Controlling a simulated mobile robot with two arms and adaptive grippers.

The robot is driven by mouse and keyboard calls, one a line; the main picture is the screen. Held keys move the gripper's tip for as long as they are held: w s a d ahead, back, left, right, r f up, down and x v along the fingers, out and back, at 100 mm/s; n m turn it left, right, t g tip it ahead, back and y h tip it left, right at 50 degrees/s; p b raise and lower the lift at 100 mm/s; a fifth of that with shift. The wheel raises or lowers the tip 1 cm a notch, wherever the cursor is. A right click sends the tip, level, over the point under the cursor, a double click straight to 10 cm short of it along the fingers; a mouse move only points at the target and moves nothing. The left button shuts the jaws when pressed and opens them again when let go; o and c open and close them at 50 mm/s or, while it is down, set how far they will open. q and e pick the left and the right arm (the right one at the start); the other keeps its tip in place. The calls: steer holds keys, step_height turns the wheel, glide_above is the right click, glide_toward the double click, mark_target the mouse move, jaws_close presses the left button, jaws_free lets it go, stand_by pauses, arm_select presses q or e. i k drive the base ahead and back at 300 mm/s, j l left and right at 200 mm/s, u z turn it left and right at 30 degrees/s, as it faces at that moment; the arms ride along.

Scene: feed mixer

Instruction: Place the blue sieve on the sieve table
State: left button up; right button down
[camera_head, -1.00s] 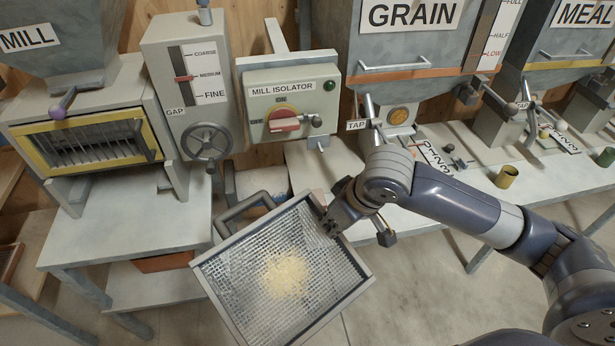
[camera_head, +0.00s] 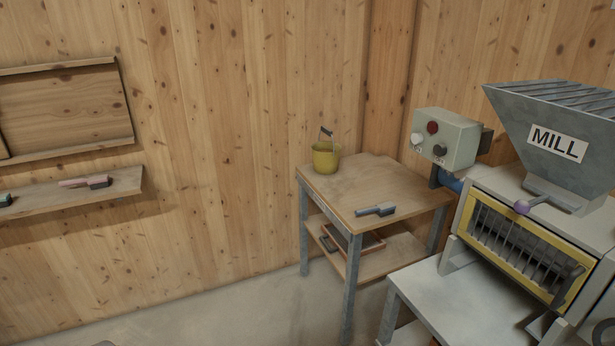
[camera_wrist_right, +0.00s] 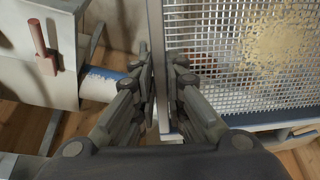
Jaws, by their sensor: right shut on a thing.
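A sieve with a grey rim and wire mesh (camera_wrist_right: 215,75) fills the upper right of the right wrist view, with pale yellow meal on its mesh. My right gripper (camera_wrist_right: 158,85) is shut on the sieve's side rim, one finger on each side. Blue strips show low in this view; I cannot tell whether they belong to the sieve. A wooden two-level table (camera_head: 405,185) stands left of the mill in the head view, with no label visible; I cannot tell whether it is the sieve table. Neither gripper nor the held sieve shows in the head view.
A wall shelf (camera_head: 60,197) holds brushes.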

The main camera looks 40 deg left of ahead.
mark_target(359, 190)
steer(key=i+j+u, duration=0.35)
steer(key=j, duration=0.15)
steer(key=i+j+u, duration=0.7)
steer(key=i, duration=0.15)
steer(key=i+j, duration=0.2)
steer(key=i, duration=0.3)
steer(key=i+j, duration=0.15)
steer(key=i, duration=0.3)
steer(key=i+j, duration=0.2)
steer(key=i, duration=0.3)
steer(key=j+u, duration=0.05)
